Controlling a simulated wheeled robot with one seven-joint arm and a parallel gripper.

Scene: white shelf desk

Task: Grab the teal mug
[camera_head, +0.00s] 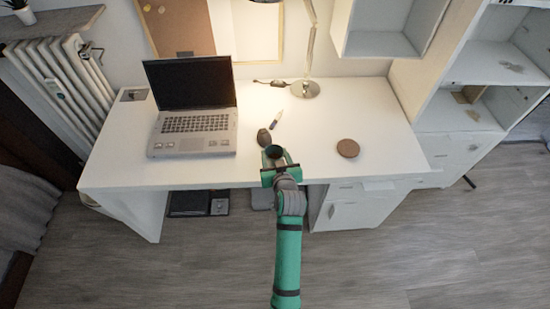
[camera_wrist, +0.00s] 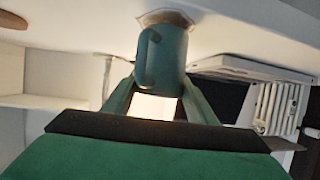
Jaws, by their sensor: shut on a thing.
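The teal mug (camera_head: 274,152) is at the front edge of the white desk, its dark open top showing in the head view. My gripper (camera_head: 275,170) reaches it from the front, and its jaws are shut on the mug. In the wrist view the mug (camera_wrist: 172,62) sits between the two teal fingers (camera_wrist: 160,105), with its handle toward the left of the picture. I cannot tell whether the mug's base touches the desk. My gripper hides the mug's near lower side in the head view.
An open laptop (camera_head: 195,115) is to the left, a brown round disc (camera_head: 348,148) to the right. A lamp base (camera_head: 305,89) and a small pen-like item (camera_head: 276,120) lie further back.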

